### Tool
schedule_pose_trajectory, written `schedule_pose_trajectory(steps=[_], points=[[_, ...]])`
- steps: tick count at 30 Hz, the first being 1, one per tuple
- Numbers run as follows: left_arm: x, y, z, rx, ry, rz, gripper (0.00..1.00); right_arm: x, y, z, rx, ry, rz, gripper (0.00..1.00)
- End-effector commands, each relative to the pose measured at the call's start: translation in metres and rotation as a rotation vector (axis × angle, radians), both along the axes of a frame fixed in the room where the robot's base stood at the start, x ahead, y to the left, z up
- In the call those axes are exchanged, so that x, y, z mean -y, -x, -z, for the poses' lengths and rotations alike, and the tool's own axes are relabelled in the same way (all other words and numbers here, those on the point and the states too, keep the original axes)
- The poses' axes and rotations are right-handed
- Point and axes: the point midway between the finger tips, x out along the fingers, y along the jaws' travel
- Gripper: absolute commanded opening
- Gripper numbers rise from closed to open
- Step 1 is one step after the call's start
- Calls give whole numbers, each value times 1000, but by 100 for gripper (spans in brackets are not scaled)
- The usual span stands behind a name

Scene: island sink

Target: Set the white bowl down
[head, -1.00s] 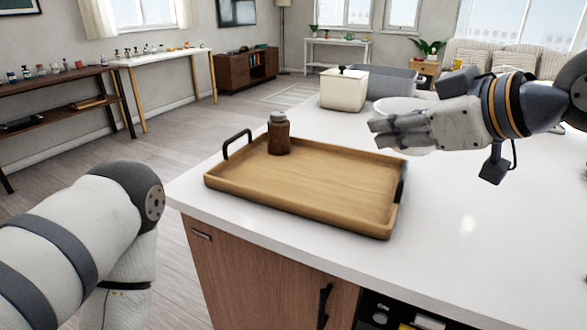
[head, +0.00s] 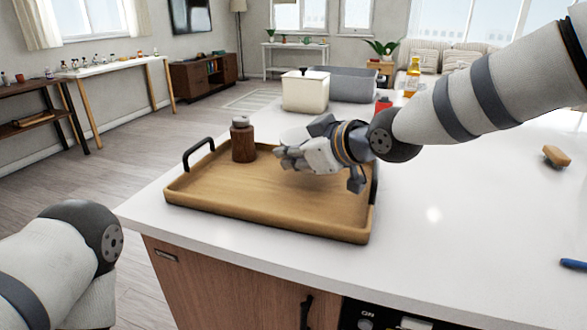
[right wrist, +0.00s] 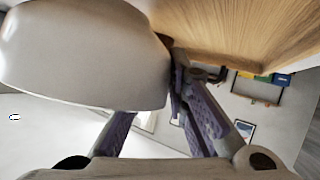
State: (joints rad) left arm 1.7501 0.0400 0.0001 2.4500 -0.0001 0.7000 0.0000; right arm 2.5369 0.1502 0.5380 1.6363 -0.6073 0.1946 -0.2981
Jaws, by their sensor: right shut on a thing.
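The white bowl (right wrist: 85,55) fills the upper left of the right wrist view. My right gripper (right wrist: 178,88) is shut on its edge. In the head view my right gripper (head: 284,156) is over the wooden tray (head: 225,205), towards its back right part. There the bowl is mostly hidden behind the gripper, with only a pale part (head: 296,135) showing. The tray's wood also shows in the right wrist view (right wrist: 245,30), close to the bowl; I cannot tell whether they touch. My left gripper is out of view.
A brown jar with a grey lid (head: 243,142) stands at the tray's back left. A cream lidded box (head: 305,92) and a grey bin (head: 352,84) are behind. A sponge (head: 556,156) and a blue item (head: 573,264) lie right. The counter's right middle is clear.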

Motion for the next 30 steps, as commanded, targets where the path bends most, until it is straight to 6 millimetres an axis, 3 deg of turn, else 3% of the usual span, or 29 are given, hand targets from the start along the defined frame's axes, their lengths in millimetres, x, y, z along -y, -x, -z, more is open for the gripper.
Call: schedule_pose_trajectory(steps=[3,13,14,16,25,30], points=[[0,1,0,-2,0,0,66,0,1,27,-6,3,-1,0],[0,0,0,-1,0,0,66,1,1,31,-2,1,0,0],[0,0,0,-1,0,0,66,1,2,32,-4,3,-1,19],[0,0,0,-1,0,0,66,1,2,32,-4,2,0,35],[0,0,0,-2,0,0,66,1,1,31,-4,2,1,35],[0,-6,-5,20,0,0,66,11,13,17,2,2,1,35]])
